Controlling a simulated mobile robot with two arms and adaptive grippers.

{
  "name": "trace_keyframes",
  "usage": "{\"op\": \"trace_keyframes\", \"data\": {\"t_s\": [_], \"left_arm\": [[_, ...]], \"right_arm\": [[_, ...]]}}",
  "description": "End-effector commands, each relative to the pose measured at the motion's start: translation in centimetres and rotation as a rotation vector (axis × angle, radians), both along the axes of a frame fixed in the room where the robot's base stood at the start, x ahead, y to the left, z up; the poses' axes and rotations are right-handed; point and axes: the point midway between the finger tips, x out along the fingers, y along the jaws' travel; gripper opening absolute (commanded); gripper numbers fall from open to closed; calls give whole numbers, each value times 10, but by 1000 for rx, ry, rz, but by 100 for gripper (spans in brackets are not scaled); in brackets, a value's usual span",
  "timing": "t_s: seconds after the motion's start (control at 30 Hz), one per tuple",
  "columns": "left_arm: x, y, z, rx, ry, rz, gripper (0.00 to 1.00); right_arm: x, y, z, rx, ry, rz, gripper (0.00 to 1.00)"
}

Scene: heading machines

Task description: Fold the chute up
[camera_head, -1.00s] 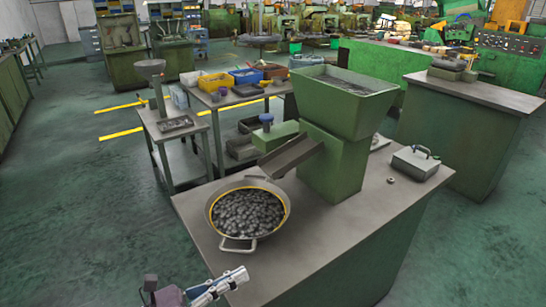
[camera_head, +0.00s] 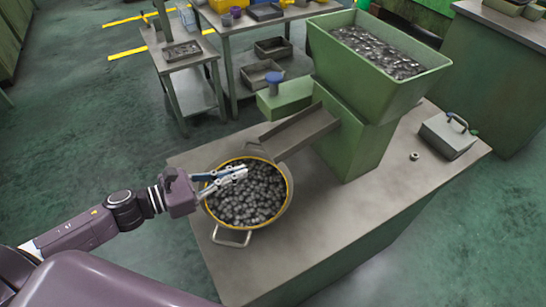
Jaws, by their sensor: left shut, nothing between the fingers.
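The chute (camera_head: 300,133) is a grey metal trough that slopes down to the left from the green machine body (camera_head: 355,140). Its lower lip ends over the far edge of the pan (camera_head: 285,205). The pan has a yellow inner rim and is full of dark metal pieces (camera_head: 250,195). My left gripper (camera_head: 243,172) is shut and empty. It appears over the far left part of the pan, just left of and below the chute's lip. I cannot tell whether it touches the chute. My right gripper is not in view.
A green hopper (camera_head: 375,65) full of small parts tops the machine. A grey metal box with a handle (camera_head: 448,135) and a small nut (camera_head: 414,156) lie on the bench (camera_head: 310,240) to the right. A side table (camera_head: 185,60) stands behind left. The bench front is clear.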

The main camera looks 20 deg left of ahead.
Motion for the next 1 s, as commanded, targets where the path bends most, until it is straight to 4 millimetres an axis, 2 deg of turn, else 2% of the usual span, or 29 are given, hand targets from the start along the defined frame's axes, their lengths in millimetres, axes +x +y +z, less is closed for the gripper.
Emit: {"op": "trace_keyframes", "data": {"t_s": [0.27,0.8,1.0], "left_arm": [[11,-10,1,-4,-2,0,0],[59,-57,-8,-3,-2,1,0],[68,-68,-12,-3,0,0,0]], "right_arm": [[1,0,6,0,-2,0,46],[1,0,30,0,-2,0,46],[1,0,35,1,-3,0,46]]}}
